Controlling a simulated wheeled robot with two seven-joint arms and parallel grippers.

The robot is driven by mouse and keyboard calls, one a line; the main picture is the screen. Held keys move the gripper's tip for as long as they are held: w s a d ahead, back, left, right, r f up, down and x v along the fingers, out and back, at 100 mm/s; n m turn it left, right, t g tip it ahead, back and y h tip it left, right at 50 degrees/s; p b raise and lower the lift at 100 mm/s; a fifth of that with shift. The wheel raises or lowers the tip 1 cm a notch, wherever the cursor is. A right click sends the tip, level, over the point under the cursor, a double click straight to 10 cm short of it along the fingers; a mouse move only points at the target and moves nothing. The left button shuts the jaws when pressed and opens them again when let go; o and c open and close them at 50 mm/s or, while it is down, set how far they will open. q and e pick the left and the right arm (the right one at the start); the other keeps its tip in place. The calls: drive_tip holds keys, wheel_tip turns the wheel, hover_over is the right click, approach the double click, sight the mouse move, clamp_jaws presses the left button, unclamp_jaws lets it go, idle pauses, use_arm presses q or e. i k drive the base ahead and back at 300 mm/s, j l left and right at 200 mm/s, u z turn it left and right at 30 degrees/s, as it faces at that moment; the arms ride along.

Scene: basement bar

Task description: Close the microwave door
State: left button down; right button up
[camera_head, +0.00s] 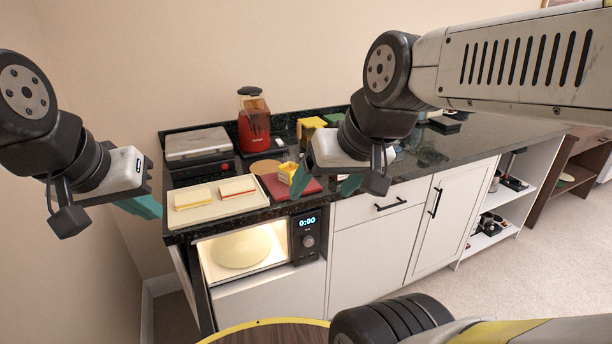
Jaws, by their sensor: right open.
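The microwave (305,248) is built in under the left end of the dark counter. Its inside is lit and shows a round plate (241,249); its panel reads 0:00. Its door (201,293) stands open, seen nearly edge-on as a dark strip at the left of the opening, reaching toward me. My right gripper (325,182) is open above the counter's front edge, over the panel side of the microwave, with its teal fingers apart. My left gripper (145,205) is in the air left of the counter, apart from the door; the gap between its fingers is not clear.
On the counter are a tray (218,211) with sandwiches, a red blender (253,122), a grill (197,144) and a red board (305,189). White cabinets (367,250) run to the right. A round wooden top (270,333) stands low in front. A wall is close at left.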

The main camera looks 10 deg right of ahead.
sight(208, 324)
drive_tip(key=k+z, duration=0.15)
drive_tip(key=k, duration=0.85)
drive_tip(key=k+j, duration=0.05)
